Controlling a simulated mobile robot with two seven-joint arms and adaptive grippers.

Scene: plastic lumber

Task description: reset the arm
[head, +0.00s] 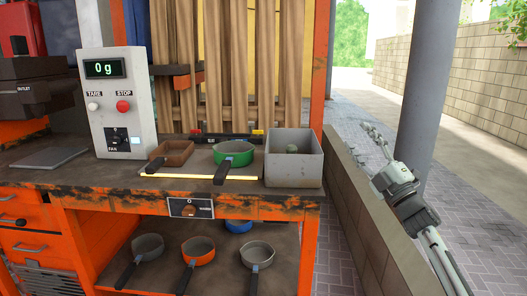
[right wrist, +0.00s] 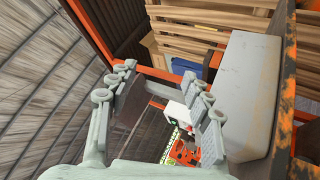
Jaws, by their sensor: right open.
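My right arm comes in from the lower right in the head view. Its gripper (head: 374,140) is raised at the right, beyond the bench's right end and in front of the grey column. In the right wrist view my right gripper (right wrist: 165,95) has its two fingers apart with nothing between them. The grey bin (right wrist: 250,85) is close beside the right-hand finger in that view; I cannot tell whether they touch. My left gripper is in neither view.
Several pans sit on the lower shelf (head: 220,280). A low wall (head: 345,190) and column (head: 430,80) stand right.

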